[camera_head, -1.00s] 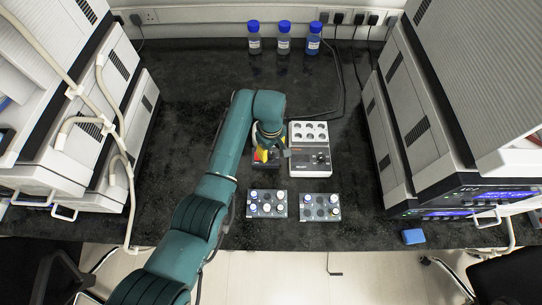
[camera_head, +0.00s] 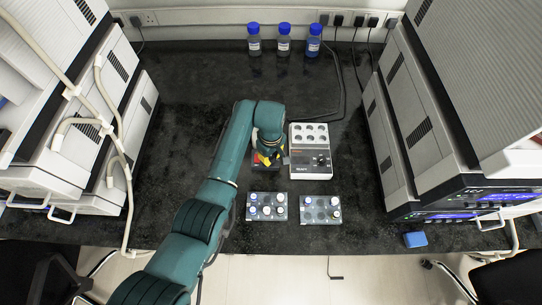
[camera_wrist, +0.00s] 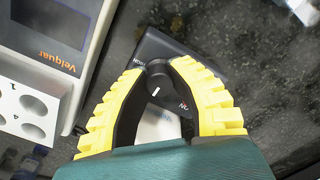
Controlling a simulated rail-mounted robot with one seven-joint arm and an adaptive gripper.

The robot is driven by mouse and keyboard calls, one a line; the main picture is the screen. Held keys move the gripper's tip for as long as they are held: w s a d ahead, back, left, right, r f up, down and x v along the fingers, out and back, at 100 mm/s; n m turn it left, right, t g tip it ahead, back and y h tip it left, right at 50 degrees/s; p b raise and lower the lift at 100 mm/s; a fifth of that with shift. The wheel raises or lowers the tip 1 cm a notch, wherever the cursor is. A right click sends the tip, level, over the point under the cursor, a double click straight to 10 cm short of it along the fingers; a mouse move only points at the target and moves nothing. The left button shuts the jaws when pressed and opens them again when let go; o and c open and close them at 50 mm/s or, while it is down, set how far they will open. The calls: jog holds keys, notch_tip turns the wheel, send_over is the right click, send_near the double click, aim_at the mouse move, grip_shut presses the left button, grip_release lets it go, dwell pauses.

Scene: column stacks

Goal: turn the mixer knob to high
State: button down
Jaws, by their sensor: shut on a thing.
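The mixer is a small dark box (camera_wrist: 150,45), mostly hidden under my gripper in the head view. Its round black knob (camera_wrist: 158,78) with a white pointer line shows in the wrist view. My gripper (camera_wrist: 158,68), with yellow ribbed fingers, is shut on the knob, one finger on each side. The pointer slants toward the lower side of the wrist picture. Printed words beside the knob are partly covered by the fingers. In the head view my gripper (camera_head: 266,157) is over the mixer, left of the white device.
A white device (camera_head: 311,165) with round wells stands close on the right. Two small trays with vials (camera_head: 267,207) (camera_head: 321,210) lie in front. Several blue-capped bottles (camera_head: 284,42) stand at the back. Tall instruments flank both sides; the bench left of my arm is clear.

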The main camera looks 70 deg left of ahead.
jog(key=m+p, duration=0.2)
jog(key=m, duration=0.1)
jog(key=shift+r, duration=0.15)
jog(key=m+p, duration=0.2)
jog(key=m, duration=0.4)
jog(key=m+p, duration=0.1)
jog(key=m, duration=0.3)
jog(key=shift+m, duration=2.4)
jog(key=c, duration=0.9)
grip_release()
jog(key=shift+o, duration=0.2)
